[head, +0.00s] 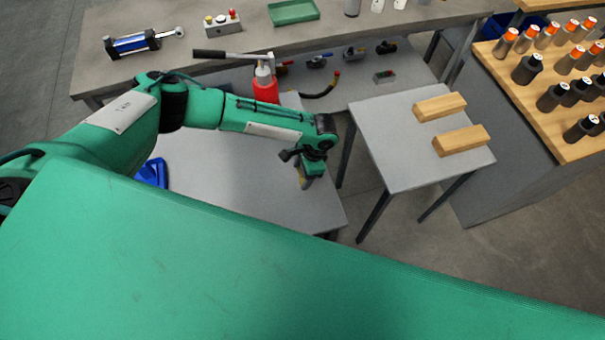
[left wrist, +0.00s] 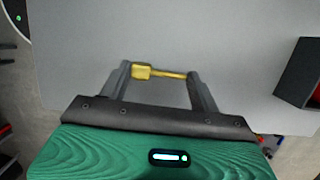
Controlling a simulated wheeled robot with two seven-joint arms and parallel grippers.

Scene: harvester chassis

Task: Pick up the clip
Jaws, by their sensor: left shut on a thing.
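The clip (left wrist: 165,73) is a small golden-yellow piece with a blocky head and a thin rod. In the left wrist view it lies crosswise between the two grey fingers of my left gripper (left wrist: 161,81), which is shut on it. I cannot tell whether the clip touches the table. My right gripper is not in view.
A grey side table (head: 390,150) with two wooden blocks (head: 440,106) stands to the right. A blue tray (head: 153,172) is partly hidden by my arm. A workbench (head: 330,30) with tools runs along the back.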

